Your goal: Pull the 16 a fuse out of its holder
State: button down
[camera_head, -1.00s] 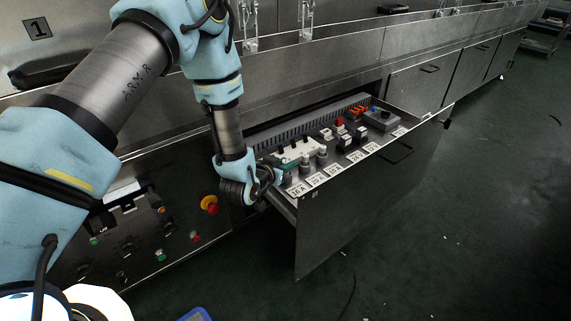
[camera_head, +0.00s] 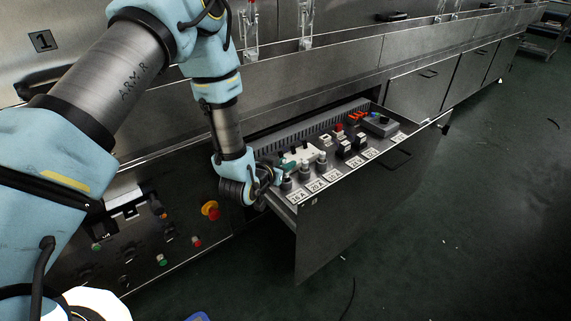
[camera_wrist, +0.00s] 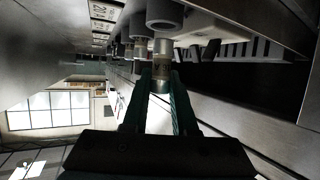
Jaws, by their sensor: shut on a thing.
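My gripper (camera_wrist: 163,92) has two green fingers shut on the 16 A fuse (camera_wrist: 162,50), a small cylinder with a printed metallic band. A round grey holder (camera_wrist: 165,14) lies just past the fuse's far end in the wrist view. I cannot tell whether the fuse end is still inside it. In the head view my gripper (camera_head: 277,177) is at the near left corner of the open drawer (camera_head: 350,222), beside the 16 A label (camera_head: 298,197). My wrist partly hides the fuse there.
Other fuse holders (camera_head: 321,163) stand in a row beside it, with labels in front. A control panel with a red-and-yellow emergency stop (camera_head: 210,210) is left of the drawer.

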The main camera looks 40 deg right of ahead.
aim_at(286, 161)
jog(key=shift+r+p, duration=1.15)
jog(key=shift+r, duration=0.7)
